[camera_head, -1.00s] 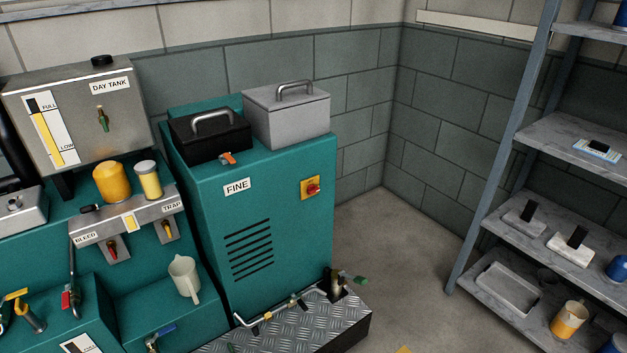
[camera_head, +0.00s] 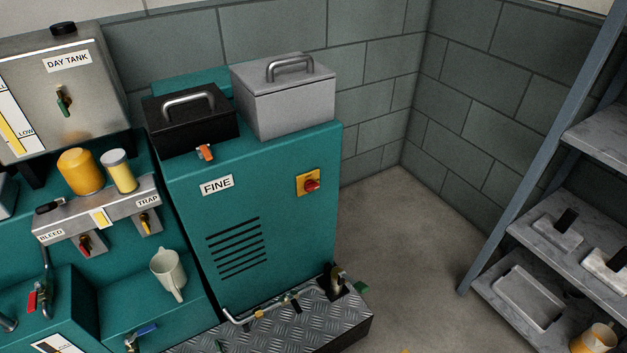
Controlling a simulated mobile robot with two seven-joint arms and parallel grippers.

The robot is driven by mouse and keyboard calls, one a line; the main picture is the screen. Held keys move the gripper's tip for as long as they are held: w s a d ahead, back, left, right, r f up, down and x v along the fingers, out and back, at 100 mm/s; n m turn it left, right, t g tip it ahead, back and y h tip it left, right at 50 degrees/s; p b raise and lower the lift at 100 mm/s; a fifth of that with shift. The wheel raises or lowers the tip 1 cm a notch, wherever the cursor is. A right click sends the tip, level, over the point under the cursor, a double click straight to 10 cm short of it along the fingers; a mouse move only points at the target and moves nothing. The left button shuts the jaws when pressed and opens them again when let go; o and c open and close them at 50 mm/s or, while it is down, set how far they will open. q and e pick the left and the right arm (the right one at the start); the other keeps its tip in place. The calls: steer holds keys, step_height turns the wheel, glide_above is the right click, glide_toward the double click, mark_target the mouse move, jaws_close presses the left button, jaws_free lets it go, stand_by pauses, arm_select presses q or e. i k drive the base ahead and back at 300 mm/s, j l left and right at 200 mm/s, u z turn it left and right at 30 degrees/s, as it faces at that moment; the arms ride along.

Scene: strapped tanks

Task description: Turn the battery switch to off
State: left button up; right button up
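A red rotary switch on a yellow plate (camera_head: 309,183) sits on the upper right of the front of the teal cabinet (camera_head: 190,205), to the right of the FINE label (camera_head: 217,186). It looks like the battery switch, but its lettering is too small to read, so I cannot tell its position. Nothing blocks it in this view. Neither of my grippers shows in the head view.
A black box (camera_head: 190,122) and a grey box (camera_head: 283,98) with handles stand on the cabinet. A checkered metal step (camera_head: 290,325) lies at its foot. A shelf rack (camera_head: 540,150) stands at the right. Bare floor (camera_head: 410,240) lies between them.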

mark_target(310, 185)
steer(key=i+l+u, duration=0.25)
steer(key=l, duration=0.15)
steer(key=i+l+u, duration=0.1)
steer(key=l+u, duration=0.15)
steer(key=l, duration=0.2)
steer(key=i+l+u, duration=0.25)
steer(key=l, duration=0.2)
steer(key=l+u, duration=0.25)
steer(key=l, duration=0.2)
